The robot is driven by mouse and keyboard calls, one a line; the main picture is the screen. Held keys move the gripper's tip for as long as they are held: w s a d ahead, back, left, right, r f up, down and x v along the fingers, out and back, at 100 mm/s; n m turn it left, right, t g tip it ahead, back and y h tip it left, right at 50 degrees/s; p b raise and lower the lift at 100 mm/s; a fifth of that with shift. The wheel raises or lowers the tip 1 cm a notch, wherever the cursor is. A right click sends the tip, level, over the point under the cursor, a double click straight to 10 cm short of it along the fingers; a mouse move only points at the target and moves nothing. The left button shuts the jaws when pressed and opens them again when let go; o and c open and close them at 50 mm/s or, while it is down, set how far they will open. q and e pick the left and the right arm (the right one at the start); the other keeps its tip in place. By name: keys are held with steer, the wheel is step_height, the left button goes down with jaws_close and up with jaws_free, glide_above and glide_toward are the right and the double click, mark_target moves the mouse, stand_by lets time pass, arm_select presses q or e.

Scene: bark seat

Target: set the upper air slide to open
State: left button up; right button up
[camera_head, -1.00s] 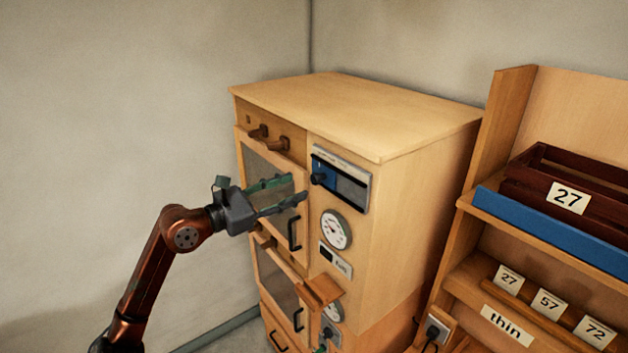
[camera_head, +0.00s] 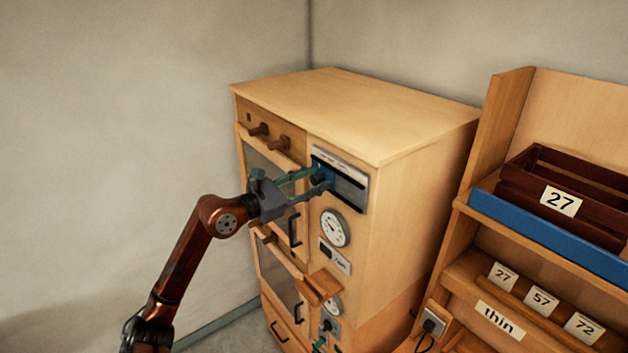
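The upper air slide is a metal-framed panel (camera_head: 350,190) high on the front of the wooden cabinet. Its dark knob (camera_head: 319,181) sits at the left end of the panel, beside a small blue area. My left gripper (camera_head: 322,177) reaches in from the left with its two fingers spread, one above and one below the knob. The fingers partly hide the knob and the blue area; whether they touch the knob cannot be told. My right gripper is not in view.
Below the slide are a round gauge (camera_head: 335,228), a small label plate (camera_head: 335,257) and a protruding wooden ledge (camera_head: 320,287). Glazed doors with black handles (camera_head: 295,230) lie left of it. A shelf rack with a dark crate (camera_head: 575,190) stands at right.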

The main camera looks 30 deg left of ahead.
arm_select(q)
steer(key=c, duration=0.8)
jaws_close()
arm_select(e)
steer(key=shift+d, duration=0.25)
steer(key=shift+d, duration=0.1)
arm_select(q)
steer(key=shift+s, duration=0.1)
